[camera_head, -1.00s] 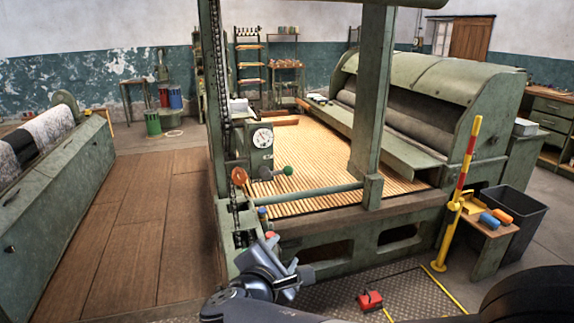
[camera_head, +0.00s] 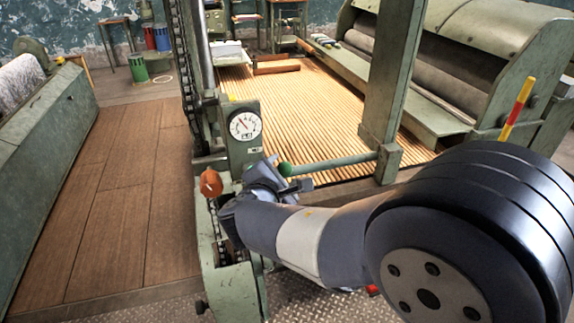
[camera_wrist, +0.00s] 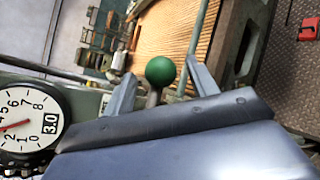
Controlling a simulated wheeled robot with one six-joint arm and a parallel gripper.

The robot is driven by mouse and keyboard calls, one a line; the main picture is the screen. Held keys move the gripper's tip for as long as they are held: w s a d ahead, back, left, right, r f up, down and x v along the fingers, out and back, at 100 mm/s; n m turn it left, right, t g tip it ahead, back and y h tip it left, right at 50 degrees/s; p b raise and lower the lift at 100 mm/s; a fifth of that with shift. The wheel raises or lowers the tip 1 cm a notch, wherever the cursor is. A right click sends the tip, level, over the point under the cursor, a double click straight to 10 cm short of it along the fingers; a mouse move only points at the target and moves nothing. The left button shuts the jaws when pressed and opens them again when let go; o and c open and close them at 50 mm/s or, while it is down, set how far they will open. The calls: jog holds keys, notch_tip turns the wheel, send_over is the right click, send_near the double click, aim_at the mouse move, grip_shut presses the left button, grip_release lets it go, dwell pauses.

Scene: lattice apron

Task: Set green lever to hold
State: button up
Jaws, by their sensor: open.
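The green lever's round knob (camera_head: 284,169) stands in front of the machine frame, just right of the dial box. My gripper (camera_head: 290,179) is at the knob, seen partly from behind my arm. In the wrist view the green knob (camera_wrist: 160,70) lies between the two open fingers of my gripper (camera_wrist: 159,82), with its dark stem running down toward the palm. Gaps show on both sides of the knob, and I see no clear contact. The lever's base and any hold marking are hidden.
A dial gauge (camera_head: 244,125) is left of the knob and also shows at the left of the wrist view (camera_wrist: 32,122). An orange knob (camera_head: 210,183) is lower left. A green crossbar (camera_head: 335,164) and upright post (camera_head: 382,100) are right. Wooden slats (camera_head: 300,95) lie behind.

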jog(key=shift+x, duration=2.2)
grip_shut()
